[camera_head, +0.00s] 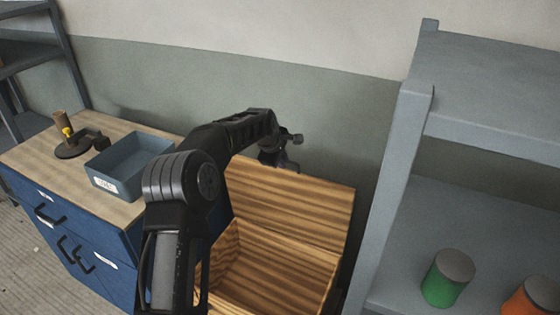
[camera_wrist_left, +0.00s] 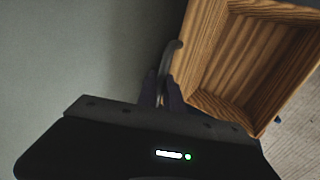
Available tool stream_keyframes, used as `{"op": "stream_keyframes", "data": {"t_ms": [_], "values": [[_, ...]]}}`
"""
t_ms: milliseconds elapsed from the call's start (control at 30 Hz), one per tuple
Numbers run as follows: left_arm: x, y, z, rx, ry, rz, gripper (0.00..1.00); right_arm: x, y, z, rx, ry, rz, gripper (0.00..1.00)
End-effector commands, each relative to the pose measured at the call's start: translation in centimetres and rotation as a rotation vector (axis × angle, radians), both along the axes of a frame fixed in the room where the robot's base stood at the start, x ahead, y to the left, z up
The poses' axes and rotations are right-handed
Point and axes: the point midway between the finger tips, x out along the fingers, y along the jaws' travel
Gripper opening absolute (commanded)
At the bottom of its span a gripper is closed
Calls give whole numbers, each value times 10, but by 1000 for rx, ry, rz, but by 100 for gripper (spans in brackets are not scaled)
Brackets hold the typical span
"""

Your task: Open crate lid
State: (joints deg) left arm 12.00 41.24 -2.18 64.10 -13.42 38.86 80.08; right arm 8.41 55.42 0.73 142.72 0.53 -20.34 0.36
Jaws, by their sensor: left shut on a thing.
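The wooden crate (camera_head: 229,258) stands at the lower middle of the head view, its inside showing. Its lid (camera_head: 290,202) is raised, leaning back toward the wall. My left arm reaches over from the left, and my left gripper (camera_head: 281,158) is at the lid's top edge. In the left wrist view its dark fingers (camera_wrist_left: 163,92) are close together around a curved grey handle (camera_wrist_left: 173,58) beside the striped wood. The exact grip is partly hidden. My right gripper is not in view.
A workbench (camera_head: 118,205) with blue drawers stands left, bearing a blue-grey bin (camera_head: 128,165) and a dark stand with a yellow part (camera_head: 70,140). A grey shelf (camera_head: 385,190) close on the right holds a green can (camera_head: 446,282) and an orange can (camera_head: 532,298).

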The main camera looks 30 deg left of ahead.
Motion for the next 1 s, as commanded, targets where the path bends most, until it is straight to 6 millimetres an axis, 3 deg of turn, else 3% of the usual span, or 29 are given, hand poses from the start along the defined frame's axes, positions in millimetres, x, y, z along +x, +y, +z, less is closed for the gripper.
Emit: {"op": "stream_keyframes", "data": {"t_ms": [67,100,367,733,1000], "values": [[-1,1,-3,0,5,2,0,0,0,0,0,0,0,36],[-1,1,-3,0,5,2,12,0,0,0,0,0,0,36],[-1,1,-3,1,5,1,33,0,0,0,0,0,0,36],[-4,1,1,1,5,1,33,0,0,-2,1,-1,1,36],[-23,0,35,2,-4,0,33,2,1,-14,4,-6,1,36]]}}
